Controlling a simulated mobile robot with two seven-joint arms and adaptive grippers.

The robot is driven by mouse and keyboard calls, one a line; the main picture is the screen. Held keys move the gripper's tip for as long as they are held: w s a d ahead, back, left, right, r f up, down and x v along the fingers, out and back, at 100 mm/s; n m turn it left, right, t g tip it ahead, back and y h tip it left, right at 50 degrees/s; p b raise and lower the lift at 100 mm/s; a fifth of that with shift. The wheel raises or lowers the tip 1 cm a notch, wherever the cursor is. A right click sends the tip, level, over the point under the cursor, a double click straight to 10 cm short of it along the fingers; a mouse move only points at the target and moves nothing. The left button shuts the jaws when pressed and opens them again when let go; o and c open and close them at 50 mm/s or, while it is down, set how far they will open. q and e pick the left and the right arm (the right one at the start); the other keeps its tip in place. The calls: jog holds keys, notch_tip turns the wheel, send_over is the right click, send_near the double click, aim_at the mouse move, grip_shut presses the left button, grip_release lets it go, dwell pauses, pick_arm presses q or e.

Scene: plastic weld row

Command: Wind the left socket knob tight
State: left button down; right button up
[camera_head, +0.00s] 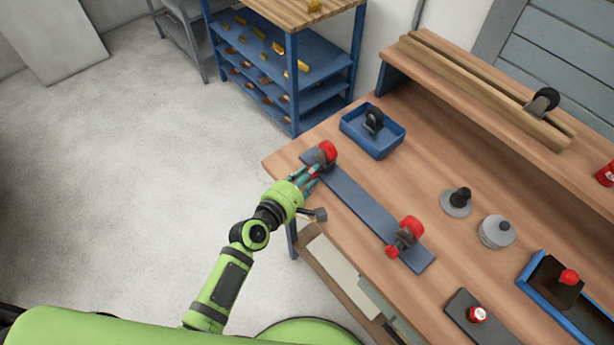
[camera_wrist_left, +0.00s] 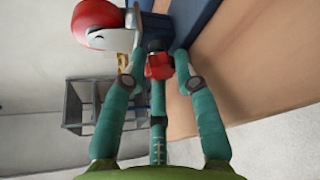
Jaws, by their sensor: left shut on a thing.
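The left socket (camera_head: 327,151), a dark body with a red round cap, stands at the far left end of a long blue-grey bar on the bench. In the left wrist view its red and white cap (camera_wrist_left: 95,12) is at the top left. My left gripper (camera_head: 312,176) is at this socket's near side, its teal fingers shut around the small red knob (camera_wrist_left: 158,66). The fingers partly hide the knob. The right socket (camera_head: 411,228) stands near the bar's other end, with its own red knob (camera_head: 392,251) facing the bench front. My right gripper is not in view.
A blue tray (camera_head: 351,130) holding a dark part sits behind the left socket. Dark and grey round parts (camera_head: 496,232) stand right of the bar (camera_head: 352,197). A blue-edged box (camera_head: 527,285) is at the lower right. A blue shelf (camera_head: 290,90) stands behind the bench.

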pick_arm(q)
jog(key=shift+f, duration=0.1)
jog(key=c, duration=1)
grip_release()
jog(key=shift+s, duration=0.1)
jog(key=v, duration=0.8)
